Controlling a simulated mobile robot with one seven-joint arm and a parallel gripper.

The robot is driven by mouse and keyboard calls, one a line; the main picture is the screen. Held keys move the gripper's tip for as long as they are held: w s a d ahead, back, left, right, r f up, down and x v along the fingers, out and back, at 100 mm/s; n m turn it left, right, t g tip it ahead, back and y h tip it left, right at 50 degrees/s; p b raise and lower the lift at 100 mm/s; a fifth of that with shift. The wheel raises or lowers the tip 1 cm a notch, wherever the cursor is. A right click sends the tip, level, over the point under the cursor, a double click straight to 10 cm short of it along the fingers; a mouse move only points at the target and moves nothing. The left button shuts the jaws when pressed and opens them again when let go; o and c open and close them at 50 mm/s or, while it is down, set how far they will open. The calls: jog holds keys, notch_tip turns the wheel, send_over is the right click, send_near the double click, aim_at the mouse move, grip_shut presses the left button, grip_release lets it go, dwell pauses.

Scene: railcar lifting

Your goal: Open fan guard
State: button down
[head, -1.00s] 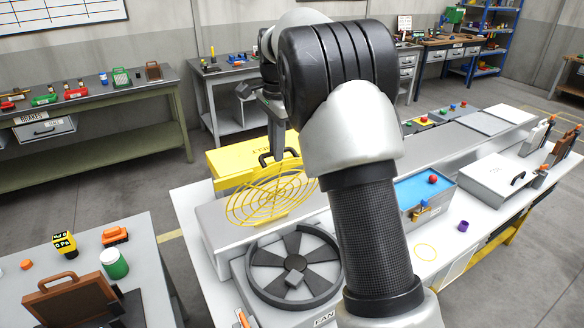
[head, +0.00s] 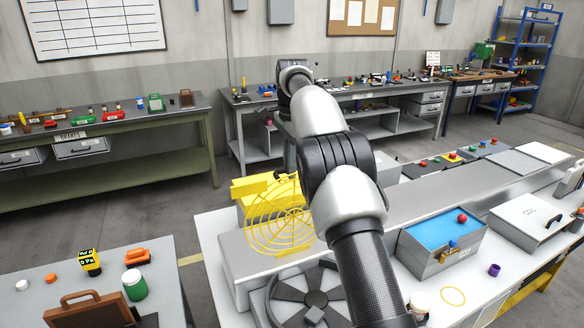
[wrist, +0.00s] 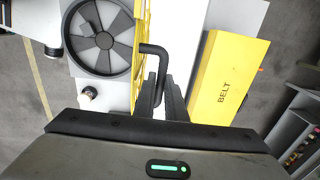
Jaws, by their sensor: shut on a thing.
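The yellow wire fan guard (head: 280,215) stands steeply tilted up, behind and above the fan (head: 312,292) in the head view. In the wrist view the guard (wrist: 141,55) shows nearly edge-on as a thin yellow strip beside the open fan (wrist: 100,38). A black bent handle (wrist: 157,50) sticks out from the guard. My gripper (wrist: 164,92) is shut on this handle. In the head view my arm hides most of the gripper and part of the fan.
A yellow BELT cover (wrist: 228,78) lies close to the gripper's right in the wrist view. A blue-topped box (head: 440,240) and a white lidded case (head: 525,220) stand on the bench to the right. A small dark round knob (wrist: 88,93) sits below the fan.

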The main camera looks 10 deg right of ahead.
jog(key=shift+s+a+f, duration=0.1)
jog(key=shift+a+f, duration=0.05)
jog(key=shift+f, duration=0.3)
jog(key=c, duration=1.8)
grip_release()
jog(key=shift+r, duration=0.3)
